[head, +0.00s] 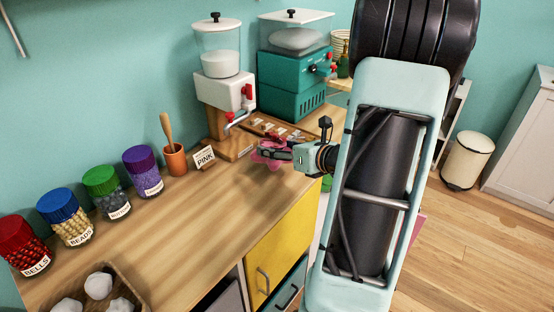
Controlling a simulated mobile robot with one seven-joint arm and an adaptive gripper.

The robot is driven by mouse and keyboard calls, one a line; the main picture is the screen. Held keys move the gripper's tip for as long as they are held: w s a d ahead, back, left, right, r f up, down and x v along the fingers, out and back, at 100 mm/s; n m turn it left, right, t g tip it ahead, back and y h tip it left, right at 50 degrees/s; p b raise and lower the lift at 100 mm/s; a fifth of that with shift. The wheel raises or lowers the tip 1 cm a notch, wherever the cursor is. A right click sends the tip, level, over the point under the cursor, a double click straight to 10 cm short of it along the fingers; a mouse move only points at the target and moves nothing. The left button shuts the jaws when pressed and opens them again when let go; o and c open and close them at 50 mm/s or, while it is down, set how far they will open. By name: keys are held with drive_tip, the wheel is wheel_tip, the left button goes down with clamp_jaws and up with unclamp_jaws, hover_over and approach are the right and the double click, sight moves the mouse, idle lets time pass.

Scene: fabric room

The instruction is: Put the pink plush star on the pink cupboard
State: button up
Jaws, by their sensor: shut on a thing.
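My gripper (283,150) is shut on the pink plush star (267,155), near the back right of the wooden counter. The star is partly hidden by the fingers. I cannot tell whether it touches the counter or hangs just above it. A small sign reading "PINK" (205,158) stands on the counter to the left of the star. No pink cupboard shows clearly. A sliver of pink (418,230) shows behind my arm at the right, and I cannot tell what it belongs to.
Jars with red (24,245), blue, green and purple lids line the counter's left side. A white dispenser (222,90) and a teal machine (291,80) stand at the back. A yellow cupboard door (283,245) is below the counter. Open floor (475,245) lies right, with a cream bin (467,160).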

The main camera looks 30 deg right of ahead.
drive_tip(key=shift+w+f+b, duration=0.2)
drive_tip(key=shift+f+b, duration=0.15)
drive_tip(key=shift+f, duration=1.4)
drive_tip(key=shift+f, duration=0.2)
drive_tip(key=o, duration=0.9)
drive_tip(key=shift+c, duration=0.2)
drive_tip(key=shift+r, duration=0.15)
